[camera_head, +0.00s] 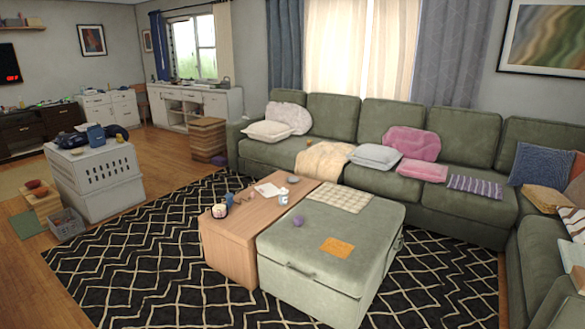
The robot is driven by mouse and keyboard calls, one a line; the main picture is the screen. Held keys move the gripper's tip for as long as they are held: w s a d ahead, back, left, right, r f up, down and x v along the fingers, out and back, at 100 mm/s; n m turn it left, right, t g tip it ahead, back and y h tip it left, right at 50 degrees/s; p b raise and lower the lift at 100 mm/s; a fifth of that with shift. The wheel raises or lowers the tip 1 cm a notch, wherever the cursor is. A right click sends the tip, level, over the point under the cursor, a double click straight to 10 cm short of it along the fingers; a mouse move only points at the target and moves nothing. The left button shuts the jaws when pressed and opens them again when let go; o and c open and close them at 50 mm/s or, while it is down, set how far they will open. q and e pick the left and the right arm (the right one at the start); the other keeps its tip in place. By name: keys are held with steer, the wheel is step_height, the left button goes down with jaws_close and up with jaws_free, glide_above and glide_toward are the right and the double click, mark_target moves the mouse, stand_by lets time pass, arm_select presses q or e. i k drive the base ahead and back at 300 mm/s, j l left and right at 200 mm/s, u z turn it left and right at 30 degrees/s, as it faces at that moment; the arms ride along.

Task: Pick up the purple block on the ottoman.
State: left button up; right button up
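A small purple object (298,221), which I take for the purple block, sits on the top of the green ottoman (310,290), near its left side. It looks roundish at this size, so its exact shape is hard to tell. Nothing covers it from this view. An orange cloth or paper (337,247) lies on the ottoman to its right and nearer to me. A folded checked cloth (340,196) lies behind it. Neither of my grippers is in view.
A wooden table (228,245) stands against the ottoman's left side, with a mug (219,210) and other small items. A green sectional sofa (460,205) closes off the back and right. The patterned rug (150,265) is clear at front left. A grey crate (66,224) stands farther left.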

mark_target(298, 221)
steer(key=i+u, duration=0.2)
steer(key=i, duration=0.5)
steer(key=i+u, duration=0.2)
steer(key=i, duration=0.45)
steer(key=i+z, duration=0.25)
steer(key=i, duration=0.4)
steer(key=i+j+z, duration=0.25)
steer(key=i, duration=0.4)
steer(key=i+z, duration=0.65)
